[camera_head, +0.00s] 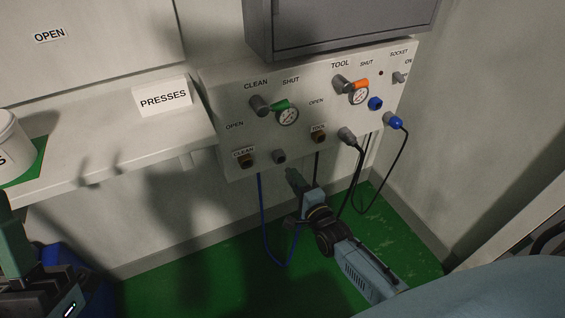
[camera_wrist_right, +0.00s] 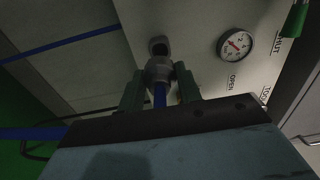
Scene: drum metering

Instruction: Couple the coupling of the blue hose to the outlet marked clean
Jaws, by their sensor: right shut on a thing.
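My right gripper (camera_head: 292,175) is below the front of the wall panel, its fingers pointing up at it. In the right wrist view the gripper (camera_wrist_right: 160,88) is shut on the grey coupling (camera_wrist_right: 158,70) of the blue hose (camera_wrist_right: 160,97). A grey fitting with a dark hole (camera_wrist_right: 158,45) is just beyond the coupling; I cannot tell if they touch. The blue hose (camera_head: 263,220) hangs in a loop below the panel. My left gripper (camera_head: 18,240) is at lower left, its jaws unclear.
The panel carries a green lever (camera_head: 279,104), an orange lever (camera_head: 360,84), gauges and the tool outlet (camera_head: 318,137). Black cables (camera_head: 358,180) hang right of my right arm. A shelf with a PRESSES sign (camera_head: 163,96) is left. A grey cabinet (camera_head: 340,22) juts out above.

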